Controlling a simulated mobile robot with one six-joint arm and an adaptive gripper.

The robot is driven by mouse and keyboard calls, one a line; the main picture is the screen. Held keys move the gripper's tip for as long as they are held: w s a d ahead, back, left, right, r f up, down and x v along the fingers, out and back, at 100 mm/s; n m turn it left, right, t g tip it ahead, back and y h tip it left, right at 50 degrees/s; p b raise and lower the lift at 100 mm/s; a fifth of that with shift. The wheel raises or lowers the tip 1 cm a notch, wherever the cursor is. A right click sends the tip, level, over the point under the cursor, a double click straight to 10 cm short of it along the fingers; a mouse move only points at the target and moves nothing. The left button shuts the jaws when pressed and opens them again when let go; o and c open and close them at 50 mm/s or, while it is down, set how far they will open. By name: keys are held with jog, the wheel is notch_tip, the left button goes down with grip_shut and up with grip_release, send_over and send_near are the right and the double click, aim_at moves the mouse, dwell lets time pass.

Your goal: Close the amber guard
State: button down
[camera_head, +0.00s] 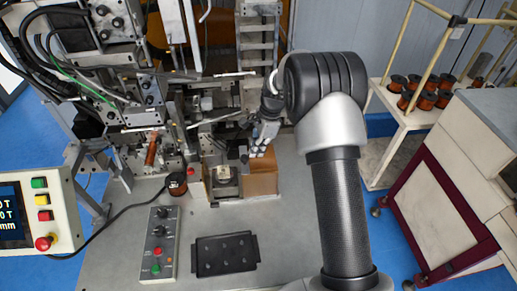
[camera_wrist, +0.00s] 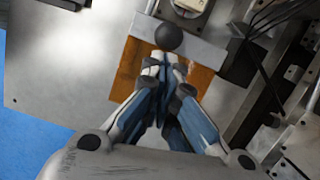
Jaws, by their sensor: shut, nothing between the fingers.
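The amber guard (camera_head: 262,180) is a translucent orange-brown panel low on the winder at mid-table in the head view. In the wrist view the amber panel (camera_wrist: 132,72) lies behind and on both sides of my fingers. A round black knob (camera_wrist: 168,37) sits on a light grey bar (camera_wrist: 205,50) along the panel's edge, just past my fingertips. My gripper (camera_wrist: 164,66) is shut and empty, with its fingertips close to the knob; I cannot tell whether they touch it. In the head view my gripper (camera_head: 259,150) is above the guard, partly hiding it.
The coil winder (camera_head: 110,60) fills the back left. A control box (camera_head: 159,245) and a black tray (camera_head: 225,254) are on the table in front. A display panel (camera_head: 42,212) stands at far left. A spool cart (camera_head: 410,115) and a cabinet (camera_head: 450,180) stand at right.

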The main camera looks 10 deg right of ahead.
jog(key=w+a+p, duration=0.1)
jog(key=a, duration=1.2)
jog(key=shift+w+a, duration=0.2)
jog(key=shift+a, duration=0.1)
jog(key=d+r, duration=0.6)
jog(key=r, duration=0.5)
jog(key=shift+r+p, duration=0.15)
jog(key=shift+p, duration=0.25)
